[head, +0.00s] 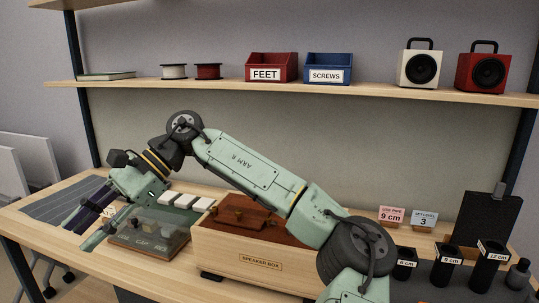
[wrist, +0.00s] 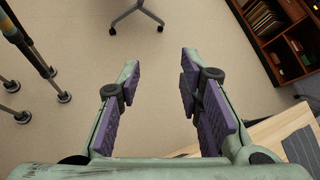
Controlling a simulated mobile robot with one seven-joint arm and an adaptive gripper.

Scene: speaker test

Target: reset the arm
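My gripper (head: 92,215) is at the left of the head view, over the left front part of the workbench. In the wrist view my gripper (wrist: 160,85) shows its two purple-padded fingers wide apart, with nothing between them but the floor beyond. My green arm (head: 245,167) reaches from the lower right, up over the speaker box (head: 260,264), and bends down to the left at the wrist. The arm hides part of the box and the bench behind it.
A tray with a clear cover (head: 150,240) stands beside the gripper. Dark tubes (head: 446,268) stand at the right. A shelf (head: 300,88) above holds bins and two small speakers. A dark mat (head: 65,203) lies at the left end. A chair base (wrist: 138,14) is on the floor.

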